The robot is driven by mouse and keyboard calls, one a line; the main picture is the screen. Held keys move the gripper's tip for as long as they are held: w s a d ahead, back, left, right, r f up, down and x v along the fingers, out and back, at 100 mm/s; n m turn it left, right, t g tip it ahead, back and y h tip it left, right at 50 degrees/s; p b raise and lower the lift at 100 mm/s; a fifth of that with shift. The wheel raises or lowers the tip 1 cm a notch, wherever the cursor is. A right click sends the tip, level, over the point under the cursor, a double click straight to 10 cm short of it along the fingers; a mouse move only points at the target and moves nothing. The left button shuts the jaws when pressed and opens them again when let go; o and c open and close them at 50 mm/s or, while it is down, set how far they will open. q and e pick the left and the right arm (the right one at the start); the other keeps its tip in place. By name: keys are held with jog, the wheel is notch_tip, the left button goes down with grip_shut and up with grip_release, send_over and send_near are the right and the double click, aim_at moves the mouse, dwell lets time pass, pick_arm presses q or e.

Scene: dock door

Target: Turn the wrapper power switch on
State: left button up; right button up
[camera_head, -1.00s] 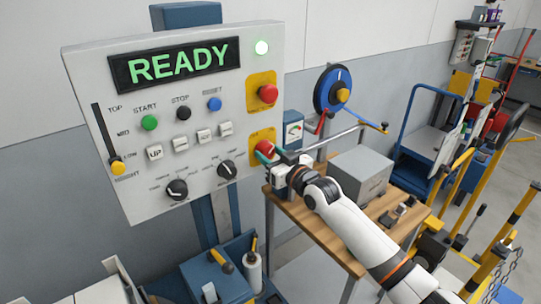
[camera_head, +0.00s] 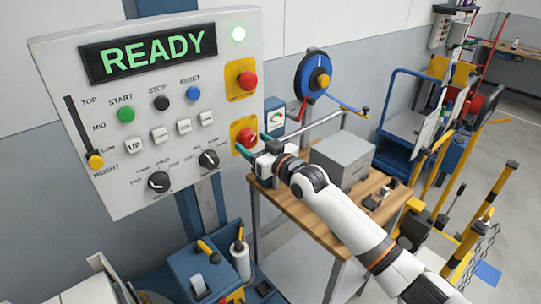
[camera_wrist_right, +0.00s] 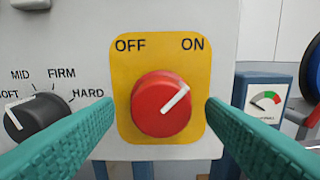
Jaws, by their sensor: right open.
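The wrapper power switch is a red rotary knob (camera_head: 248,138) on a yellow plate at the panel's lower right. In the right wrist view the knob (camera_wrist_right: 161,104) faces me between the words OFF and ON. Its white mark points up and right, toward ON. My right gripper (camera_head: 257,146) is in front of the knob. In the wrist view its two teal fingers (camera_wrist_right: 160,108) are open, one on each side of the knob, with visible gaps, and hold nothing. My left gripper is not in view.
A red button (camera_head: 247,80) on a yellow plate sits above the switch. A black dial (camera_head: 209,159) is to its left. A wooden bench (camera_head: 290,205) with a grey box (camera_head: 345,158) stands right of the panel, near my right arm. A blue gauge (camera_head: 274,118) is close behind.

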jog(key=b+v, duration=0.2)
jog(key=v, duration=0.9)
jog(key=shift+w, duration=0.1)
